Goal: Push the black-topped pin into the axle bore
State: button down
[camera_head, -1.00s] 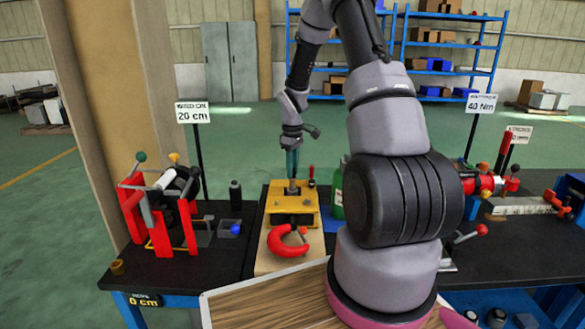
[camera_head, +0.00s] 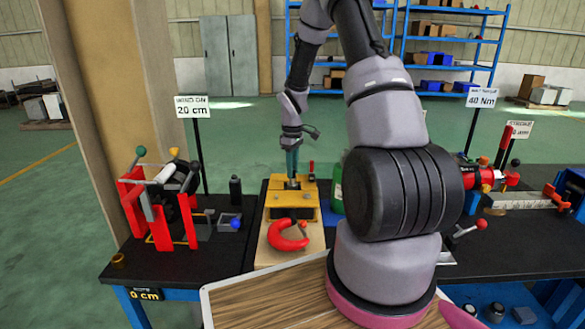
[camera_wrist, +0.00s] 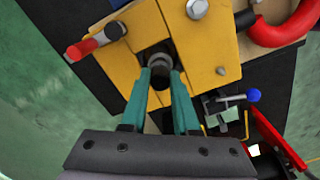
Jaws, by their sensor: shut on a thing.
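My gripper (camera_head: 292,174) has teal fingers pointing down over the yellow block (camera_head: 304,197). In the wrist view the fingertips (camera_wrist: 160,72) are shut on the pin (camera_wrist: 160,61), whose grey and dark round body shows between them. The pin (camera_head: 292,184) stands about upright at the top of the block. A dark round opening, apparently the axle bore (camera_wrist: 149,52), lies around or just behind the pin's end. How deep the pin sits cannot be told, and its top is largely hidden by the fingers.
A red hook (camera_head: 283,240) lies at the block's front. A red-handled part (camera_wrist: 88,46) sticks out beside the block. A red winch stand (camera_head: 160,232) is at left, a green bottle (camera_head: 337,188) close at right. My arm hides part of the right bench.

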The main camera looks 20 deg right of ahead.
jog(key=shift+f, duration=1.05)
jog(key=c, duration=0.6)
grip_release()
jog(key=shift+r, duration=2.55)
